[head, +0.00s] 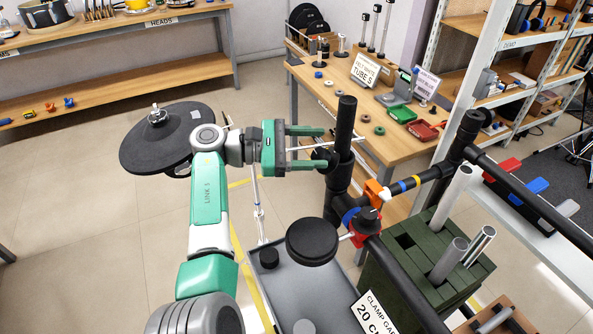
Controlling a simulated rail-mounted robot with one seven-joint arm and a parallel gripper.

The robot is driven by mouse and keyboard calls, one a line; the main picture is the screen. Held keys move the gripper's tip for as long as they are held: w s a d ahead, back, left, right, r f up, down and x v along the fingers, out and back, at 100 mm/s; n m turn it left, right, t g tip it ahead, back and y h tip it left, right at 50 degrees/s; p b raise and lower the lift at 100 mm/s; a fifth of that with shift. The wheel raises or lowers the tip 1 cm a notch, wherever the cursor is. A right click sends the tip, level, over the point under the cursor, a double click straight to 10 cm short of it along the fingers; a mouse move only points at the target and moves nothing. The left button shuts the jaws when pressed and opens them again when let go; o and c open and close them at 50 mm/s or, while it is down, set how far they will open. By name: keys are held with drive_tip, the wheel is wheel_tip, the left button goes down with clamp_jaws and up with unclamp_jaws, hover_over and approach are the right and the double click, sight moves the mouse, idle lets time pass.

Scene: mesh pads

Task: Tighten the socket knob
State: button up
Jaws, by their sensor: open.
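My gripper (322,148) has two green fingers. They are open and point right at an upright black post (346,120). A dark round knob (328,155) on the post's left side shows at the fingertips, partly covered by the lower finger. I take it for the socket knob. I cannot tell whether the fingers touch it. A thin pale rod (345,142) passes near the fingers and the post. Lower on the assembly, another black knob (369,216) sits on a red clamp, beside an orange clamp (376,192) on a sloping black tube.
A large black disc (150,150) is behind my arm at left. A round black pad (311,241) stands over a grey tray (285,290). A dark green block (395,275) with metal tubes is at lower right. A wooden table (345,95) with small parts stands behind the post.

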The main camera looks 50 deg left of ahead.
drive_tip(key=s+d+r+p, duration=0.1)
drive_tip(key=s+d+p, duration=0.4)
drive_tip(key=s, duration=0.7)
drive_tip(key=d, duration=0.2)
drive_tip(key=shift+d, duration=0.3)
drive_tip(key=shift+w+r+p, duration=0.1)
drive_tip(key=shift+w+p, duration=0.05)
drive_tip(key=shift+p, duration=0.15)
